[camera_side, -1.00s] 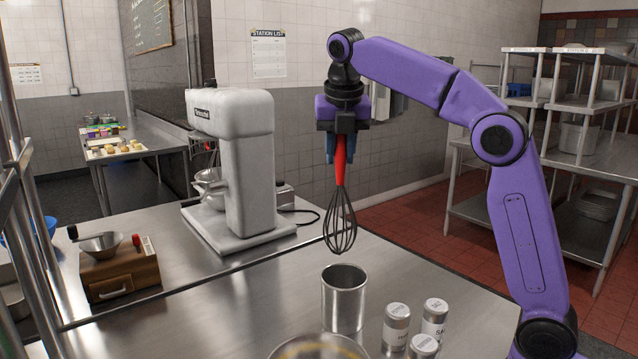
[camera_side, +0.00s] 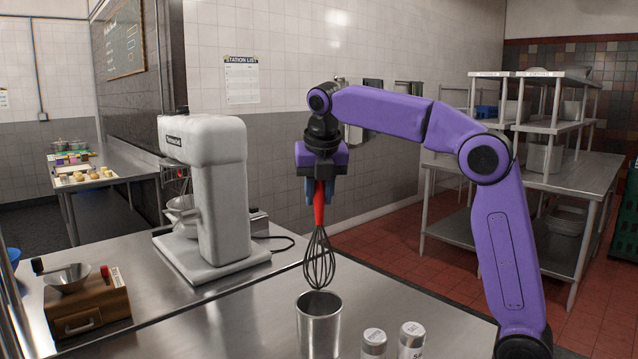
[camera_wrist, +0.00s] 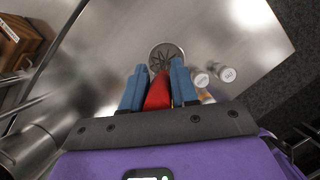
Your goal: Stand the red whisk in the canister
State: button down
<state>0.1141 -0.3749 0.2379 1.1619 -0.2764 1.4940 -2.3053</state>
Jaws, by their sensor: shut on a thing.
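The red whisk (camera_side: 319,245) hangs upright, wire end down, its red handle held in my gripper (camera_side: 319,188). The steel canister (camera_side: 319,330) stands open on the counter below it. In the side view the whisk's lower tip is just above the canister rim and in line with its mouth. In the wrist view the blue fingers of my gripper (camera_wrist: 157,92) are shut on the red handle (camera_wrist: 158,94), and the whisk's wires show against the canister's round mouth (camera_wrist: 166,56). The wires hide part of the canister's inside.
Shakers (camera_side: 411,340) stand close to the canister's right. A grey stand mixer (camera_side: 210,190) stands to the left, with a wooden grinder (camera_side: 88,305) further left. The steel counter (camera_side: 245,310) is bare between the mixer and the canister.

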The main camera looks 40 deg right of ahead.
aim_at(320, 229)
jog(key=shift+f, duration=5.15)
jog(key=c, duration=0.8)
grip_release()
jog(key=v, duration=1.7)
jog(key=shift+s+r, duration=0.15)
